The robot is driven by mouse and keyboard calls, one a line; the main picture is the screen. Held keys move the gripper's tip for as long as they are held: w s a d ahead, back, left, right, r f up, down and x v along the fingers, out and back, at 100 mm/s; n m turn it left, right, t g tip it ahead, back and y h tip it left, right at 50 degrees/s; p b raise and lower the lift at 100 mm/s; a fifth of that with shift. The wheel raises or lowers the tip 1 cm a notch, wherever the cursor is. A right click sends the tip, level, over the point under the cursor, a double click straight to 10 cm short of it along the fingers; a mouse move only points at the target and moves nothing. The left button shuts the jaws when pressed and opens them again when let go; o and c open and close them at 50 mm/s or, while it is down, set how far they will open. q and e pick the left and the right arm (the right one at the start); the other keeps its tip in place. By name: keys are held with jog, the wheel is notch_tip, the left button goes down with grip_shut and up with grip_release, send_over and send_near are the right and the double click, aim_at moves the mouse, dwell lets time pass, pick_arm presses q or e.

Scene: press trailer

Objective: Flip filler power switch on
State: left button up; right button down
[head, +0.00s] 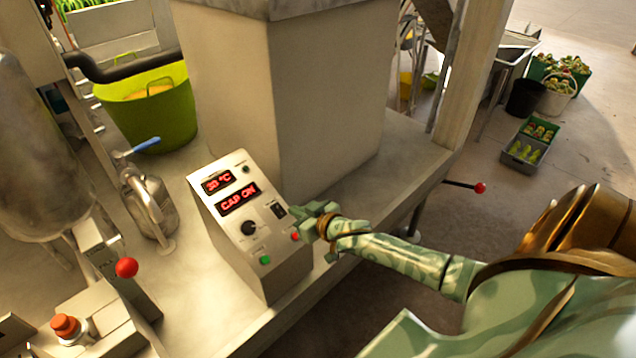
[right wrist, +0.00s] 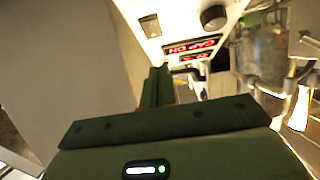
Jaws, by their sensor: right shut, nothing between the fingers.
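The filler control box (head: 262,262) stands on the bench, with red displays reading "30 °C" and "CAP ON". Its sloped face carries a black knob (head: 249,228), a green button (head: 265,260), a red button (head: 295,237) and a dark rocker switch (head: 278,211) near the right edge. My right gripper (head: 308,220) is shut and empty, just right of the switch. In the right wrist view its closed fingers (right wrist: 157,85) point towards the panel, where the switch (right wrist: 150,26) shows just beyond the tips. I cannot tell whether they touch, or which way the rocker sits. My left gripper is not in view.
A large metal housing (head: 285,100) rises behind the box. A red-ball lever (head: 126,267) is at lower left, another (head: 480,188) beyond the bench at right.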

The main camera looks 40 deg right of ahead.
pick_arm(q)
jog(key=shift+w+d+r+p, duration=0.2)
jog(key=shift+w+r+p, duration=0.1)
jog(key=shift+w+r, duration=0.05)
pick_arm(e)
jog(key=s, duration=0.6)
jog(key=shift+s+d+r, duration=0.3)
jog(key=shift+d, duration=0.15)
